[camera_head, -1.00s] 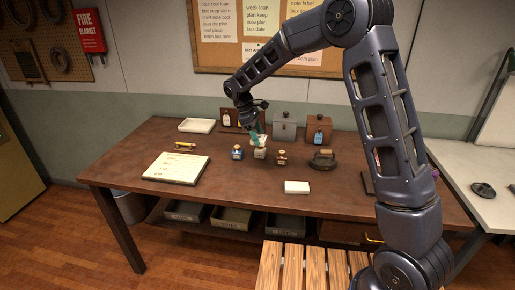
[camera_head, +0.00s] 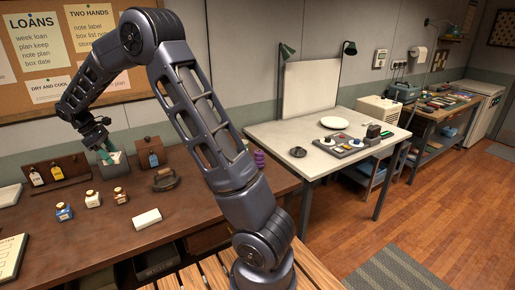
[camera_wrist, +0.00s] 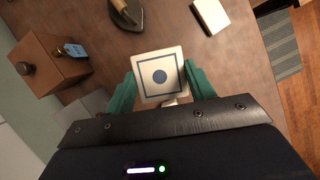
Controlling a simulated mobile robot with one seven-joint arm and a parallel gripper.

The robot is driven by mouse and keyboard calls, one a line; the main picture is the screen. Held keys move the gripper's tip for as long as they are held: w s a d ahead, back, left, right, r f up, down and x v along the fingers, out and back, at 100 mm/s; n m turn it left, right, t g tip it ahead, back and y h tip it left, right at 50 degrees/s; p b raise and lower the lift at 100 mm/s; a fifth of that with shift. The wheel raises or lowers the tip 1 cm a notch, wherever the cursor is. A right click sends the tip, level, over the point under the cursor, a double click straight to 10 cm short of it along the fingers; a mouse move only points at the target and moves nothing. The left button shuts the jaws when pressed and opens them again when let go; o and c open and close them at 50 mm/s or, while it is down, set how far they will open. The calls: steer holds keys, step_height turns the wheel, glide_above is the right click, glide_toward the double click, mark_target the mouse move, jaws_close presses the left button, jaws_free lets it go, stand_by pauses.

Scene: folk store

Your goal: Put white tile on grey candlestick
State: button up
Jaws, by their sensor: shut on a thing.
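My gripper (camera_head: 106,156) is above the back of the brown table, in front of a grey box. In the wrist view its green fingers (camera_wrist: 159,86) are shut on the left and right edges of a white square tile (camera_wrist: 160,92) with a blue border and a blue dot. The tile's face is toward the wrist camera. A small dark grey object with a round base (camera_head: 298,152) lies on the light table to the right; it may be the grey candlestick, but it is too small to be sure.
The light table (camera_head: 290,133) holds a white plate (camera_head: 334,122) and a grey tray (camera_head: 345,150).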

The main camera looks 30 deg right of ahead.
steer(key=w+d+m, duration=0.1)
steer(key=w+d, duration=0.3)
steer(key=d, duration=0.3)
steer(key=w+d+m+g, duration=0.1)
steer(key=w+d+m, duration=0.15)
steer(key=d, duration=0.55)
steer(key=w+d+m, duration=0.1)
steer(key=w+d, duration=0.3)
steer(key=d, duration=0.3)
steer(key=w+d+r+m+g+y, duration=0.1)
steer(key=d+m, duration=0.1)
steer(key=d, duration=1)
steer(key=w+d+r+m+y, duration=0.1)
steer(key=d, duration=1.1)
steer(key=r+m+g+y, duration=0.1)
steer(key=m+y, duration=0.1)
steer(key=m, duration=0.5)
glide_above(300, 149)
steer(key=w, duration=0.2)
step_height(300, 149, down, 20)
steer(key=shift+d+r, duration=0.1)
steer(key=shift+r, duration=0.1)
steer(key=shift+f, duration=0.1)
steer(key=o, duration=0.8)
steer(key=shift+c, duration=0.2)
steer(key=o, duration=0.3)
